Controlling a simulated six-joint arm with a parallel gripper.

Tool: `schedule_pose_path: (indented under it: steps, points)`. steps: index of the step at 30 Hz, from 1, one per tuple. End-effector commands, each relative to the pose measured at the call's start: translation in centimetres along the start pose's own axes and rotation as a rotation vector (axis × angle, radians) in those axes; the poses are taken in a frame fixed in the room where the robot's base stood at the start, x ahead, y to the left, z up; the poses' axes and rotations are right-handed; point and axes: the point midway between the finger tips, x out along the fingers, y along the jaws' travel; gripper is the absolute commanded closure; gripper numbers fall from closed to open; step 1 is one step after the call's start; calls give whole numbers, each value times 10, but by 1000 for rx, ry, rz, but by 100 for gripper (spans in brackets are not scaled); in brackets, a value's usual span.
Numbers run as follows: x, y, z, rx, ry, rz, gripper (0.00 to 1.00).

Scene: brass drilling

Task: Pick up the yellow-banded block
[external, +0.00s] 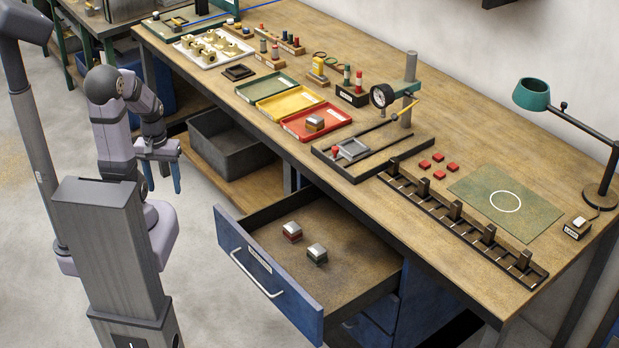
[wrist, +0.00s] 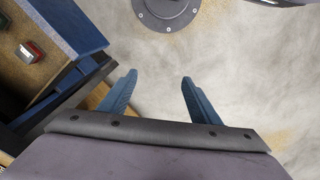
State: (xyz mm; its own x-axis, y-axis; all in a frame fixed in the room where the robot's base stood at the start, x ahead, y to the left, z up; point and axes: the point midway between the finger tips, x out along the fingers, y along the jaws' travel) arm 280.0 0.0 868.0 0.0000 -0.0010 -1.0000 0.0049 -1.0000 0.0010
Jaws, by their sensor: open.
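A small silver block (external: 315,123) sits in the red tray on the bench; its band looks yellowish-brown, but is too small to be sure of. Two similar metal blocks lie in the open drawer: a red-banded block (external: 291,231) and a dark green-banded block (external: 316,253). The red-banded block also shows at the left of the wrist view (wrist: 31,51). My gripper (external: 162,182) hangs left of the bench and drawer, pointing down, open and apart from all the blocks. In the wrist view its two blue fingers (wrist: 158,90) are spread, with only floor between them.
The blue-fronted drawer (external: 248,262) juts out below the bench. Green, yellow and red trays (external: 290,128) line the front edge. A dial gauge stand (external: 383,96), a slotted black rack (external: 455,212) and a green lamp (external: 532,94) stand further right. A grey bin (external: 235,158) sits underneath.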

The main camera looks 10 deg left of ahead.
Motion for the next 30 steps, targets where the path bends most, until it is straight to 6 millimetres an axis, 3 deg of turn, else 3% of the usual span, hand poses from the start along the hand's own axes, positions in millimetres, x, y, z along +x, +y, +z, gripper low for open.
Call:
schedule_pose_path:
  steps: [11,14,17,20,24,27,30]
  points:
    - [0,4,-7,13,17,4,42]
    - [1,16,-26,48,71,14,42]
    - [1,40,-60,107,166,36,42]
    - [-3,79,-104,185,304,71,42]
    - [-17,154,-163,300,532,136,42]
    - [-32,212,-194,371,695,186,42]
    - [-48,265,-212,422,842,232,42]
